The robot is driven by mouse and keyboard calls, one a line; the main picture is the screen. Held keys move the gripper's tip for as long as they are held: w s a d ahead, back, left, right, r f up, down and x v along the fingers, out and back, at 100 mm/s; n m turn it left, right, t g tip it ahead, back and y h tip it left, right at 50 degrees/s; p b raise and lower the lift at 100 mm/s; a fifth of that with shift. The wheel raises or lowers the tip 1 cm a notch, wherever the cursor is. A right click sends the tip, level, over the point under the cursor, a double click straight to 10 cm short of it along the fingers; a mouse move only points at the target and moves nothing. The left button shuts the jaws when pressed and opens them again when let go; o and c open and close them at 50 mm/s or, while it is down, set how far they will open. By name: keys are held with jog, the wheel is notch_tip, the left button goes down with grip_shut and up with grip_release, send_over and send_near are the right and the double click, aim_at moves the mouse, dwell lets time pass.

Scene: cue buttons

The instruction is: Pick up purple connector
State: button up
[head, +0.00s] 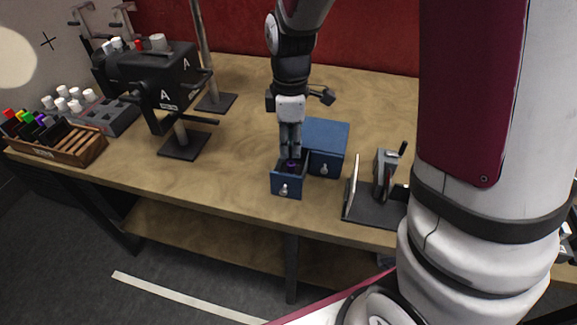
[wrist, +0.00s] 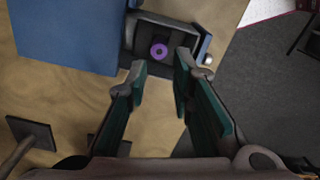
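The purple connector (wrist: 159,51) lies inside the open drawer (wrist: 202,42) of a small blue box (wrist: 70,35), seen from above in the wrist view as a purple ring. In the head view the connector (head: 291,166) shows as a small dark purple spot in the drawer (head: 287,186), just below my fingers. My gripper (wrist: 158,72) is open and empty, pointing down at the drawer. In the wrist view its two fingers stand apart, with the connector between and beyond their tips. In the head view my gripper (head: 290,155) is over the drawer opening.
The blue box (head: 326,140) stands right behind the drawer. A dark clamp fixture (head: 378,205) stands to the right. A black device marked A (head: 160,85) on a stand and a wooden tray (head: 75,152) of coloured connectors are at left. The table (head: 235,150) between is clear.

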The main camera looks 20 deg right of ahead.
aim_at(291, 163)
jog(key=shift+d+f, duration=0.2)
jog(key=shift+f, duration=3.75)
jog(key=shift+c, duration=0.6)
grip_shut()
